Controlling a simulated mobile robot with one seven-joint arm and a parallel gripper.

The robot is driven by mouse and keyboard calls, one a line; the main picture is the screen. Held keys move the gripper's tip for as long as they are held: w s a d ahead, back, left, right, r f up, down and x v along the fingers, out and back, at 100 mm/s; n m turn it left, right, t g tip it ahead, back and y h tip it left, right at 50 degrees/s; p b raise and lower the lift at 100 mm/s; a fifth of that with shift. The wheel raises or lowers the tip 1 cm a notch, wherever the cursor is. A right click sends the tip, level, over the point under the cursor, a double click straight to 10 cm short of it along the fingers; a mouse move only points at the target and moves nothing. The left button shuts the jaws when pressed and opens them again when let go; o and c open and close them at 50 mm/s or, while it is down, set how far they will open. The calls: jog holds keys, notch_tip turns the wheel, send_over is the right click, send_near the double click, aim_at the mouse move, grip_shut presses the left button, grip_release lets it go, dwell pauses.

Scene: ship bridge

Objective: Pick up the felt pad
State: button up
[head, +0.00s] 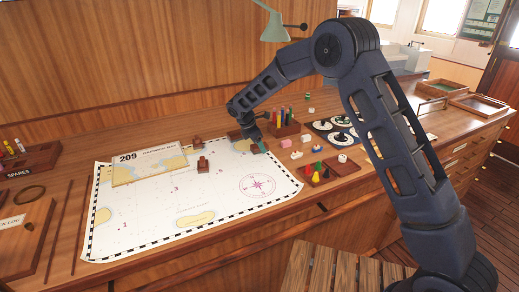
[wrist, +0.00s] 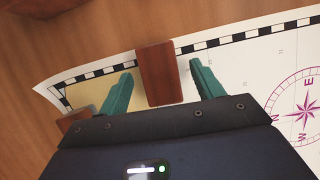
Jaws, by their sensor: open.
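My gripper (head: 257,141) is at the far right edge of the chart, pointing down. In the wrist view its two teal fingers (wrist: 161,69) are apart, with a reddish-brown block (wrist: 160,75) between them; it lies over the chart's checkered border, and neither finger clearly touches it. I cannot pick out a felt pad for certain in either view; any pad under a block is hidden. Another brown block (wrist: 75,119) shows partly at the left in the wrist view. In the head view, two brown blocks with knobs (head: 203,165) stand on the chart.
Right of my gripper are a pen holder (head: 283,129), small pink and white blocks, a peg tray (head: 318,179) and a tray of discs (head: 322,127).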

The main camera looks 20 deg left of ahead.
jog(key=c, duration=1.1)
